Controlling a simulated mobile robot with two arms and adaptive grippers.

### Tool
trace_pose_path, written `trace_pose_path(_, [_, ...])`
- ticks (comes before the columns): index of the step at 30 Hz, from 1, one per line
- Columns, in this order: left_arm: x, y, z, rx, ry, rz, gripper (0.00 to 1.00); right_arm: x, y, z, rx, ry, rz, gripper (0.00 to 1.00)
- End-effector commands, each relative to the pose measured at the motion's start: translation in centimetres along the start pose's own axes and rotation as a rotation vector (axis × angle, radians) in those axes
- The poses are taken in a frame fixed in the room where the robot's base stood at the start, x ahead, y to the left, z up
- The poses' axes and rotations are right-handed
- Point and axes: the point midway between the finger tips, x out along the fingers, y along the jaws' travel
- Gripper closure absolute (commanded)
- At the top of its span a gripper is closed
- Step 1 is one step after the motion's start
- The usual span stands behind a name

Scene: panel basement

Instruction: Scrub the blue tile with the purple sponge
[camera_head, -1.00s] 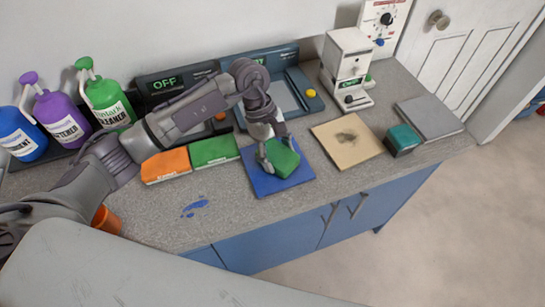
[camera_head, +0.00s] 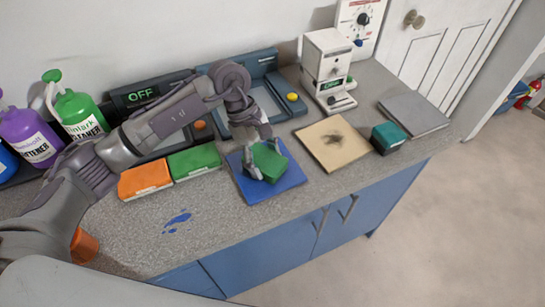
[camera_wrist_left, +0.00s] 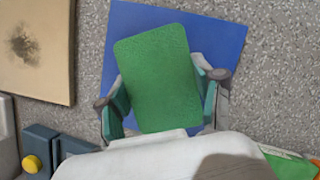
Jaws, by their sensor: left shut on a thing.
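The blue tile (camera_head: 287,184) lies flat on the grey counter near its front edge. My left gripper (camera_head: 262,164) is over the tile, shut on a green sponge (camera_head: 270,161); this sponge is green, not purple. In the left wrist view the sponge (camera_wrist_left: 158,72) is between the two fingers, with the blue tile (camera_wrist_left: 225,32) behind it. The sponge hides the middle of the tile. I cannot tell whether it touches the tile. No purple sponge shows, and my right gripper is not in view.
An orange pack (camera_head: 145,179) and a green pack (camera_head: 194,161) lie left of the tile. A smudged beige tile (camera_head: 318,148), a teal block (camera_head: 390,139) and a grey tile (camera_head: 416,116) lie right. A blue spill (camera_head: 177,220) marks the front counter. Spray bottles stand at left.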

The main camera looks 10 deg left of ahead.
Motion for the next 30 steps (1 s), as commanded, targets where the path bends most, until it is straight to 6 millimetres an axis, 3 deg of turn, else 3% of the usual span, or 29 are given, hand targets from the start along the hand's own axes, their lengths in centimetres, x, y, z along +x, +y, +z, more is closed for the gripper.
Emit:
trace_pose_path(21, [-0.6, -4.2, -2.3, -0.003, 0.004, -0.008, 0.62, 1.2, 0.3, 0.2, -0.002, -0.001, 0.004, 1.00])
trace_pose_path(30, [-0.8, -4.5, -2.3, -0.002, 0.002, -0.008, 0.62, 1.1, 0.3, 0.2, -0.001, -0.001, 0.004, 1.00])
